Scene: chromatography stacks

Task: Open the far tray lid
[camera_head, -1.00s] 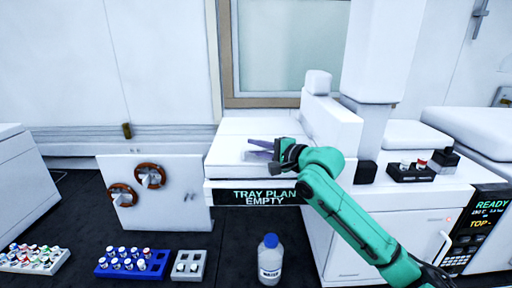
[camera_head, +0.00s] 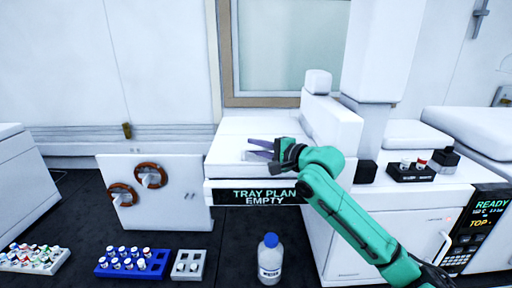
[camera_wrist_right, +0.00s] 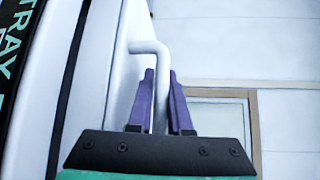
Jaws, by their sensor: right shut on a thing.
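The white tray unit has a flat white lid (camera_head: 245,130) on top and a dark sign (camera_head: 258,196) reading "TRAY PLAN EMPTY" on its front. My right gripper (camera_head: 258,148) is low over the lid, its purple fingers pointing left. In the right wrist view, the gripper (camera_wrist_right: 161,98) is shut on a bent white bar handle (camera_wrist_right: 150,47), with one finger on each side of it. In the head view the handle is too hidden to make out. The lid looks flat and closed. My left gripper is not in view.
A white block (camera_head: 330,122) and column (camera_head: 372,50) stand right of the lid. A water bottle (camera_head: 270,260), blue vial rack (camera_head: 155,266) and grey rack (camera_head: 180,272) stand on the dark bench in front. A panel with two round brown-rimmed knobs (camera_head: 150,175) is at left.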

